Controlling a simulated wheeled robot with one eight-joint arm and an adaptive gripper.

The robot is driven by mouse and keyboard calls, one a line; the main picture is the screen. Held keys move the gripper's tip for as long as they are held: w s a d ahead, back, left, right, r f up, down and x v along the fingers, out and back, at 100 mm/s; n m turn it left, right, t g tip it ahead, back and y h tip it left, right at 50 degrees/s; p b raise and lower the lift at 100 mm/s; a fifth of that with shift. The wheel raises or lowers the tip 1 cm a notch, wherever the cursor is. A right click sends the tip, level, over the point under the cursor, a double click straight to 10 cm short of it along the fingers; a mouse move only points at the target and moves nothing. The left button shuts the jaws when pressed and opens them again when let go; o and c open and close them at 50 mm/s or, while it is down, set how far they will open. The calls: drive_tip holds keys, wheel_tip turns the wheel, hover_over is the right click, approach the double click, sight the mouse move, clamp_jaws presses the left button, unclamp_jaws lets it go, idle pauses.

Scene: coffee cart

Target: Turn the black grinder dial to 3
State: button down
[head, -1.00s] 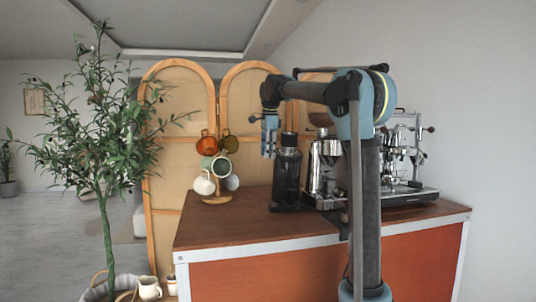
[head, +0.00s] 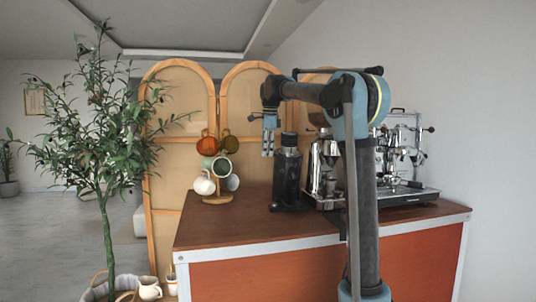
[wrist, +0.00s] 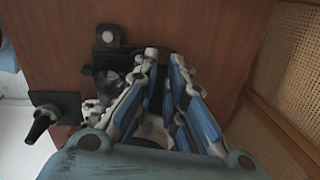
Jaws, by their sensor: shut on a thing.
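The black grinder (head: 287,172) stands upright on the wooden counter. Its dial and any numbers on it cannot be made out. My gripper (head: 268,152) points down at the left of the grinder's upper part in the head view. Its tips hang above the counter. In the wrist view my gripper (wrist: 164,56) has its two fingertips close together with a narrow gap. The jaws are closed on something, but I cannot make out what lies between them. The fingers and the palm hide much of what is below.
A chrome grinder (head: 323,165) and an espresso machine (head: 402,165) stand to the right. A mug tree (head: 221,198) with several mugs is at the left. The counter (head: 235,226) is clear in front. A screen (head: 175,118) stands behind, and a potted tree (head: 108,150) at far left.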

drive_tip(key=shift+w+m, duration=0.25)
drive_tip(key=shift+m, duration=0.05)
drive_tip(key=c, duration=1.7)
unclamp_jaws()
drive_tip(key=shift+o, duration=0.2)
wheel_tip(320, 180, up, 12)
drive_tip(key=s, duration=0.1)
drive_tip(key=shift+s+d, duration=0.2)
drive_tip(key=shift+d, duration=0.15)
drive_tip(key=shift+s+f, duration=0.1)
